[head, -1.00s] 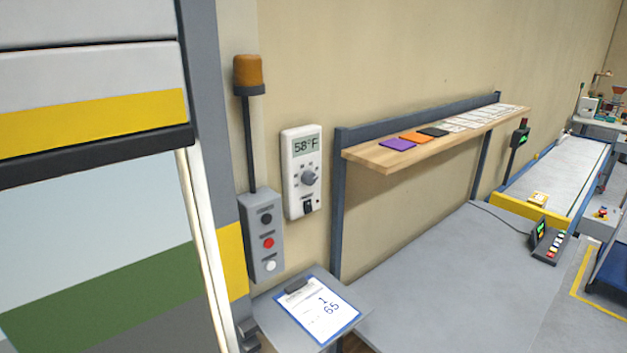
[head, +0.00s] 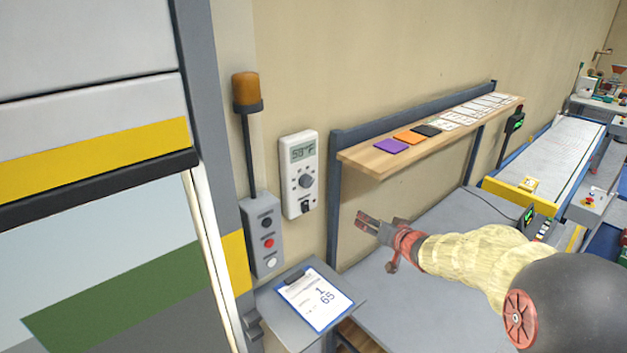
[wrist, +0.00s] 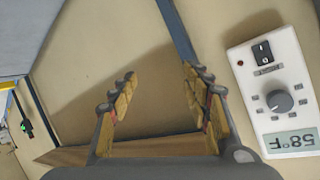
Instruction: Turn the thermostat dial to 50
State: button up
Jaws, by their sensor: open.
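The thermostat (head: 299,175) is a white box on the beige wall with a grey round dial (head: 306,181). Its display reads about 58°F in the head view, and the wrist view shows 58°F on the display (wrist: 291,143). In the wrist view the dial (wrist: 280,101) lies right of my gripper, with a black switch (wrist: 262,52) beyond it. My gripper (head: 364,222) is open and empty, to the right of and below the thermostat in the head view. Its fingers (wrist: 160,95) are apart and do not touch the dial.
A grey button box (head: 263,237) with an amber lamp (head: 246,89) stands left of the thermostat. A wooden shelf (head: 375,162) with cards juts out at right, above my gripper. A clipboard (head: 316,298) reading 65 lies below on a grey stand.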

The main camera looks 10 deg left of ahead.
jog(key=a+r+y, duration=0.5)
jog(key=a+r, duration=0.2)
jog(key=a, duration=0.1)
jog(key=g+y, duration=0.2)
jog(key=y, duration=0.2)
send_near(309, 183)
jog(key=a, duration=0.1)
jog(key=shift+m, duration=0.3)
jog(key=x, duration=0.7)
jog(key=shift+w, duration=0.45)
jog(key=c, duration=0.3)
jog(key=c, duration=0.7)
jog(key=shift+c, duration=0.6)
